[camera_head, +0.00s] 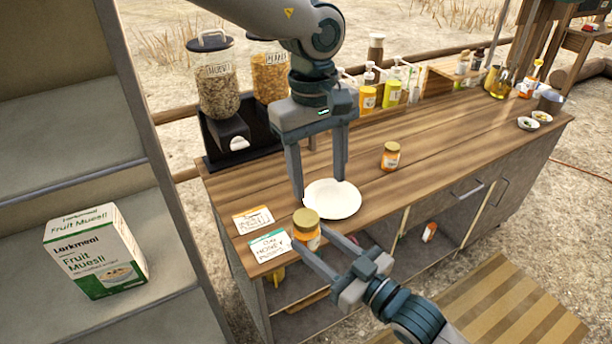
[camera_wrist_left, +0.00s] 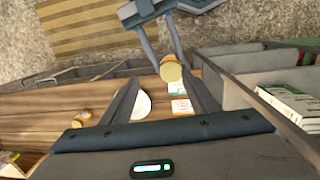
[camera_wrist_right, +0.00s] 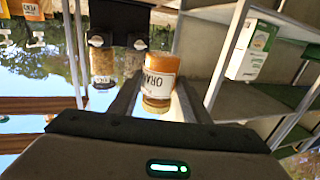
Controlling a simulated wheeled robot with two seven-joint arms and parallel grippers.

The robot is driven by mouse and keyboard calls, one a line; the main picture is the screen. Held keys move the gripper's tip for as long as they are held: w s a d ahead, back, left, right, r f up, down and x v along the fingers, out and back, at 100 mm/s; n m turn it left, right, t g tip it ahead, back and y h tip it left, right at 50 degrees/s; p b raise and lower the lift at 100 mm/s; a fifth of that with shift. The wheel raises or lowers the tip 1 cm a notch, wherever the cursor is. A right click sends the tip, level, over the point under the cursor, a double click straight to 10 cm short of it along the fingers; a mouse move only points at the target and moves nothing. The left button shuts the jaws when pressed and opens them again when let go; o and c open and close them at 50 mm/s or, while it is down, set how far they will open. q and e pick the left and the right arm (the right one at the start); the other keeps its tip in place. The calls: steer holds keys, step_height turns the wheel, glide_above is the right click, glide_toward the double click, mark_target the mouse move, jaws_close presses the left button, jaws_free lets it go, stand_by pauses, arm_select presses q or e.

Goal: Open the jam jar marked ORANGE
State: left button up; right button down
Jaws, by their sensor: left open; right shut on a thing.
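The jam jar (camera_head: 309,237) has orange contents and a gold lid (camera_head: 306,218). My right gripper (camera_head: 314,246) is shut on its body and holds it near the counter's front edge. In the right wrist view the jar (camera_wrist_right: 160,72) carries a white label with letters reading "ORAN", and its lid (camera_wrist_right: 155,105) points down in the picture. In the left wrist view the gold lid (camera_wrist_left: 171,69) faces the camera. My left gripper (camera_head: 319,189) is open and empty, fingers pointing down, behind the jar near the white plate (camera_head: 333,203). The lid is on the jar.
Another orange jar (camera_head: 390,157) stands on the wooden counter (camera_head: 440,140). Two cards (camera_head: 253,220) (camera_head: 270,245) lie at the counter's left end. Cereal dispensers (camera_head: 213,85) and bottles (camera_head: 368,98) line the back. A muesli box (camera_head: 95,252) stands on the left shelf.

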mark_target(306, 217)
arm_select(q)
steer(key=shift+w+a+f+y, duration=0.2)
steer(key=shift+a+f, duration=0.15)
steer(key=shift+a, duration=0.25)
steer(key=shift+w+a+f+y, duration=0.2)
steer(key=shift+a+f, duration=0.1)
steer(key=shift+a, duration=0.25)
steer(key=shift+f, duration=0.1)
steer(key=shift+f, duration=3.9)
steer(key=c, duration=1.1)
